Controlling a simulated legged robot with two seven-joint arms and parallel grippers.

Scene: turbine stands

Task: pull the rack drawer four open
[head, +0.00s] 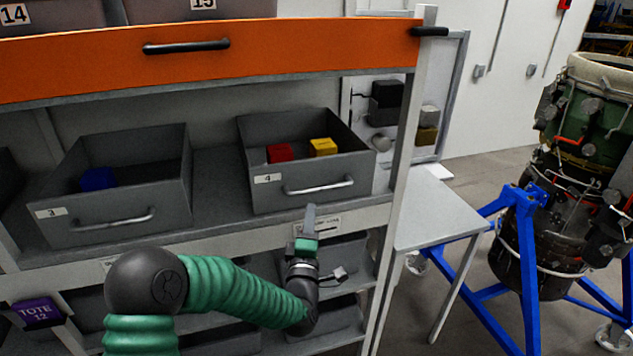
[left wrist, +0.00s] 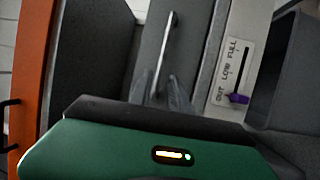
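Drawer four is a grey open-topped bin (head: 352,170) with a "4" label at its front left, sitting on the middle shelf. It holds a red block (head: 280,153) and a yellow block (head: 323,147). Its silver bar handle (head: 320,187) runs across the front and also shows in the left wrist view (left wrist: 167,48). My left gripper (head: 310,212) is just below and in front of the handle. In the left wrist view its fingers (left wrist: 160,92) look apart, with the handle's near end between or just beyond them; contact is unclear. My right gripper is not in view.
Drawer three (head: 120,195), holding a blue block (head: 97,179), stands to the left. An orange-fronted drawer (head: 270,45) hangs above, and a white rack post (head: 405,170) rises at right. A grey side table (head: 435,212) and a blue turbine stand (head: 527,250) are farther right.

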